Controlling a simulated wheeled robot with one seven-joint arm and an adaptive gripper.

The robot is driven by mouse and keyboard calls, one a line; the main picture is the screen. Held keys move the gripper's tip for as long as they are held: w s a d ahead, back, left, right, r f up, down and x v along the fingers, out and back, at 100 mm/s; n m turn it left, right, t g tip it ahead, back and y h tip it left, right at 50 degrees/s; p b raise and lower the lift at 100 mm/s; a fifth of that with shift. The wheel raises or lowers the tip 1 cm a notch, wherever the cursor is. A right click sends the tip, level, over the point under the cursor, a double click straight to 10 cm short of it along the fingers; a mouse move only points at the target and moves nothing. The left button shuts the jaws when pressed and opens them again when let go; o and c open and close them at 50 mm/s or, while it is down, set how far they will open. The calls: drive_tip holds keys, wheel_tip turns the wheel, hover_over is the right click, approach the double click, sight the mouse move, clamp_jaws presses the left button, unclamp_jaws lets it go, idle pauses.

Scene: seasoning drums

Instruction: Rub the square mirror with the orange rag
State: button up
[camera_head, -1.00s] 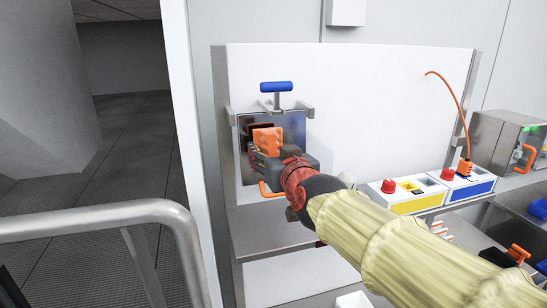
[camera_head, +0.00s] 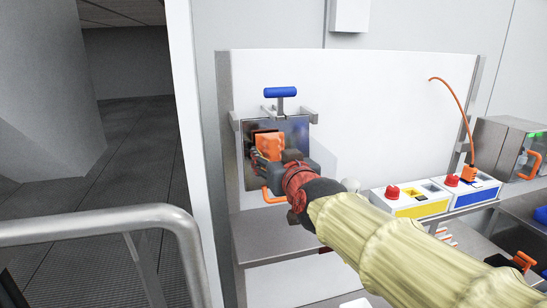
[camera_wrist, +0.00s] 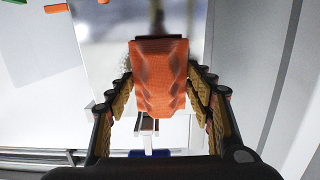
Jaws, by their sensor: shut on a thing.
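The orange rag (camera_head: 269,146) is held in my gripper (camera_head: 268,158), in front of the square mirror (camera_head: 301,137). The mirror stands upright in a bracket against the white panel, and my gripper and the rag cover much of its middle. In the wrist view the rag (camera_wrist: 160,75) hangs creased between the two fingers of my gripper (camera_wrist: 162,88), which are closed on its sides. The blurred reflective mirror (camera_wrist: 103,40) lies just beyond the rag. The rag's far end is close to the mirror, but I cannot tell whether it touches.
A blue T-handle (camera_head: 280,92) sits above the mirror, and an orange handle (camera_head: 272,198) lies below it. A yellow-and-white button box (camera_head: 411,201) and a blue-and-white one (camera_head: 470,190) stand to the right. A grey handrail (camera_head: 100,224) is at the front left.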

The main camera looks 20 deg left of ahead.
drive_tip(key=shift+w+a, duration=0.35)
drive_tip(key=shift+w, duration=0.25)
idle(0.3)
drive_tip(key=shift+w+d+f+b, duration=0.15)
drive_tip(key=shift+d+f+b, duration=0.1)
drive_tip(key=shift+b, duration=0.7)
drive_tip(key=w+d+b, duration=0.1)
drive_tip(key=d+b, duration=0.1)
drive_tip(key=b, duration=0.4)
drive_tip(key=shift+r+b, duration=0.1)
drive_tip(key=shift+b, duration=0.3)
drive_tip(key=shift+w+d+b, duration=0.2)
drive_tip(key=shift+d+b, duration=0.1)
drive_tip(key=shift+b, duration=0.75)
drive_tip(key=shift+w+d+b, duration=0.5)
drive_tip(key=shift+d+b, duration=0.2)
drive_tip(key=shift+b, duration=0.9)
drive_tip(key=shift+w+d+b, duration=0.5)
drive_tip(key=shift+d+b, duration=0.2)
drive_tip(key=shift+b, duration=0.9)
